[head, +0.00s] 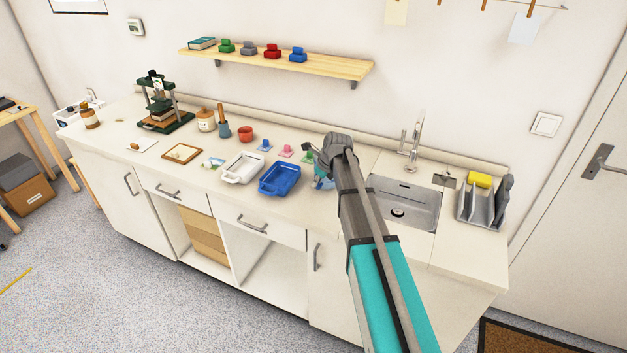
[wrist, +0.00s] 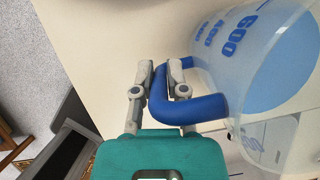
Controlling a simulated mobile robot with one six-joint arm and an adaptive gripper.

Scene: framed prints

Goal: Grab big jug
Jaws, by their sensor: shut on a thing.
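The big jug (wrist: 272,60) is clear plastic with blue measuring numbers and a blue handle (wrist: 196,109). It fills the right of the wrist view and appears tilted there. My gripper (wrist: 161,72) is shut on the blue handle, one finger on each side of it. In the head view my gripper (head: 313,161) is at the counter, left of the sink, and my arm hides most of the jug. I cannot tell whether the jug touches the counter.
A blue tray (head: 280,179) and a white tray (head: 242,168) lie left of my gripper on the counter (head: 215,203). The sink (head: 405,203) with its faucet (head: 415,145) and a dish rack (head: 480,207) are to the right. A shelf (head: 340,67) hangs above.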

